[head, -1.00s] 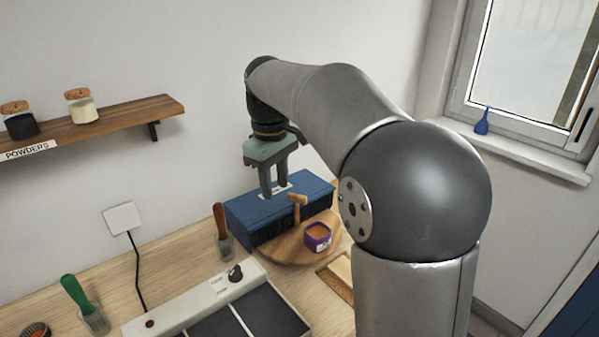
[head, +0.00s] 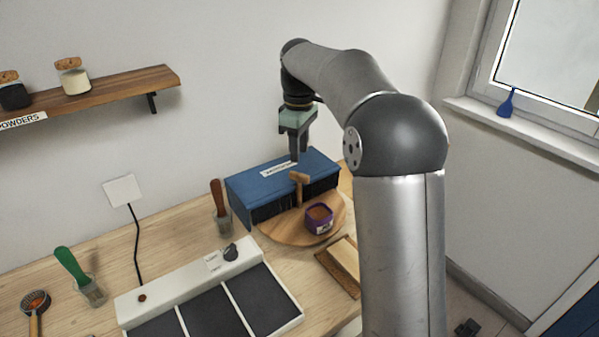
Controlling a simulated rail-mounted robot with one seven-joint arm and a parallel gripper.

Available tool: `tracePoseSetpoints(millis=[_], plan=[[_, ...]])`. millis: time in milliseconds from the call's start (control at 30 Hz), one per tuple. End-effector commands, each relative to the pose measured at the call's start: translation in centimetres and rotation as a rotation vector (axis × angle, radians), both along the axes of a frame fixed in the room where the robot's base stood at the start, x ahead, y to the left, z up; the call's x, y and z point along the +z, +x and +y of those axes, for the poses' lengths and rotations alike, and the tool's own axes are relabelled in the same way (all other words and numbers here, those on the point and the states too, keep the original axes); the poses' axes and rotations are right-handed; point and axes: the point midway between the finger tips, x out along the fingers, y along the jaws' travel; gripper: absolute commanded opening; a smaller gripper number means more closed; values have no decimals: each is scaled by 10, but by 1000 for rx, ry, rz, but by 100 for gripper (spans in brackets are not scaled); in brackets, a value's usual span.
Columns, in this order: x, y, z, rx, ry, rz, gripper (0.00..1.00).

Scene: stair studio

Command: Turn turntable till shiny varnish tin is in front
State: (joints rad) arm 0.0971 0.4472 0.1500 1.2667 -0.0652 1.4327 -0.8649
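The turntable (head: 270,232) is a round wooden disc on the bench, its rear part hidden under a blue cover (head: 262,186) with a black bristle fringe. A wooden peg-like handle (head: 299,190) stands up at the cover's front edge. A purple pot (head: 319,219) with orange-brown content and a pale label sits on the front right of the disc. I see no tin that I can tell is shiny varnish; the space under the cover is hidden. My gripper (head: 297,156) points down above the cover, near the handle's top. Its fingers overlap in this view, so their gap is unclear.
A white panel with dark pads (head: 212,312) and a knob lies in front. A brush in a glass (head: 221,218) stands left of the cover. A shelf (head: 105,92) with jars is on the wall.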

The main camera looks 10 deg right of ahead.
Motion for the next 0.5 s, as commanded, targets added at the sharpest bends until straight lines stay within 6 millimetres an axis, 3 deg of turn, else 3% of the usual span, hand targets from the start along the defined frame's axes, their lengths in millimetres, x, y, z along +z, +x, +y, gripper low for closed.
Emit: tracePoseSetpoints(millis=[200,500], plan=[[-44,-1,0,-1,0,3,35],[-71,0,0,-1,0,0,35]])
